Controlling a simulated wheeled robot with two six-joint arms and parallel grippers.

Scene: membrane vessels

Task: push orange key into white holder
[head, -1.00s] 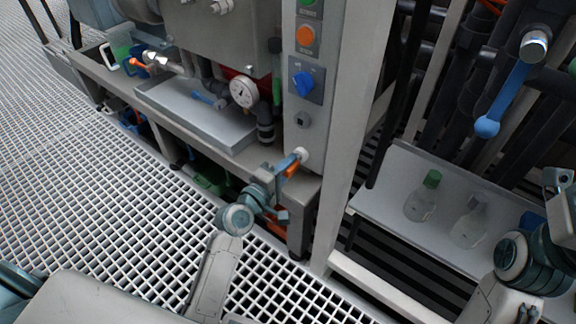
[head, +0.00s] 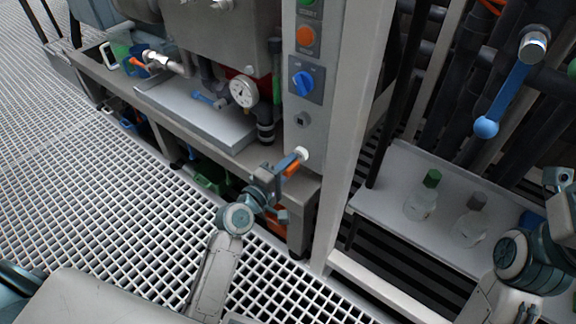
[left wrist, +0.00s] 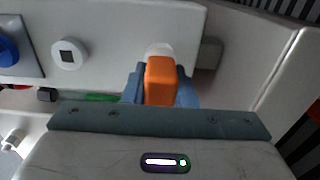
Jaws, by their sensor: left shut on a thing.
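The orange key (left wrist: 160,80) is held between the blue fingers of my left gripper (left wrist: 160,90), and in the head view it shows as a small orange piece (head: 292,169) beside the fingers. The white holder (head: 302,153) is a small round white piece on the lower part of the grey panel column. In the left wrist view the white holder (left wrist: 158,49) shows just beyond the key's far end. The key's tip is at or against the holder; I cannot tell how deep it is. My right gripper (head: 559,180) is at the right edge, partly cut off.
The column carries a blue switch (head: 303,84), an orange button (head: 306,36) and a dark square socket (head: 302,120). A gauge (head: 243,91) and metal tray (head: 200,108) are at left. Bottles (head: 421,197) stand on a shelf at right.

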